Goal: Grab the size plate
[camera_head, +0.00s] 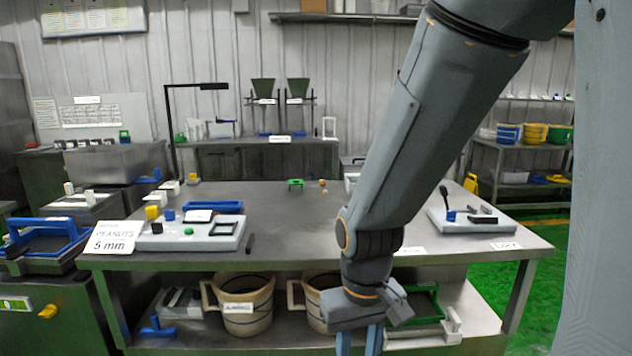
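A white plate reading "PEANUTS 5 mm" (113,238) leans at the left front corner of the steel table (320,235); it is the only thing in view with a readable size on it. I cannot tell for certain that it is the size plate. My gripper (358,342) hangs in front of the table at the bottom centre, well to the right of this plate and lower in the picture. Its two blue fingers point down and stand apart, with nothing seen between them. Their tips are cut off by the frame's lower edge.
A grey panel (190,243) with coloured blocks lies beside the plate. A second panel (460,228) lies at the table's right. Buckets (240,322) stand on the shelf below. A blue-handled tray (45,240) is at far left. The table's middle is mostly clear.

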